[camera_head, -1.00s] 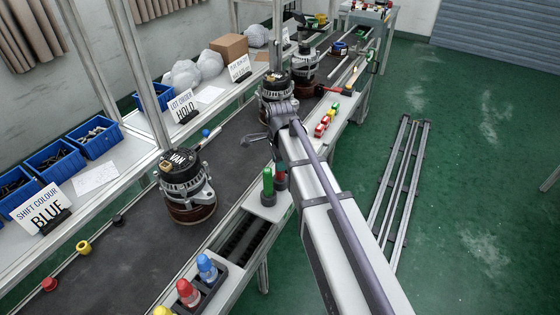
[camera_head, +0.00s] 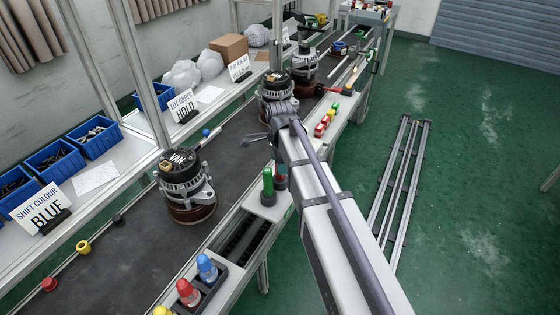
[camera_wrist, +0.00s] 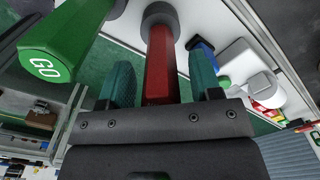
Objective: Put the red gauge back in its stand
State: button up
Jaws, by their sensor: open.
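The red gauge (camera_wrist: 160,65) shows in the wrist view as a red faceted handle with a grey collar at its far end, by a white surface. My gripper (camera_wrist: 163,80) is open, with one teal finger pad on each side of the red handle. I cannot tell if the pads touch it. The green gauge (camera_wrist: 62,40), marked GO, is just left of it. In the head view the green gauge (camera_head: 267,182) stands upright on the light ledge beside the belt. The red gauge is largely hidden there beside my arm. I cannot make out the stand clearly.
An alternator (camera_head: 186,185) stands on the dark conveyor belt (camera_head: 120,262) left of the gauges. Red and blue capped bottles (camera_head: 198,280) sit in a dark holder in front. Small coloured parts (camera_head: 326,120) lie on the ledge beyond. Green floor on the right is mostly open.

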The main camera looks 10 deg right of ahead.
notch_tip(320, 180, up, 11)
jog(key=p, duration=1.1)
jog(key=shift+f, duration=0.1)
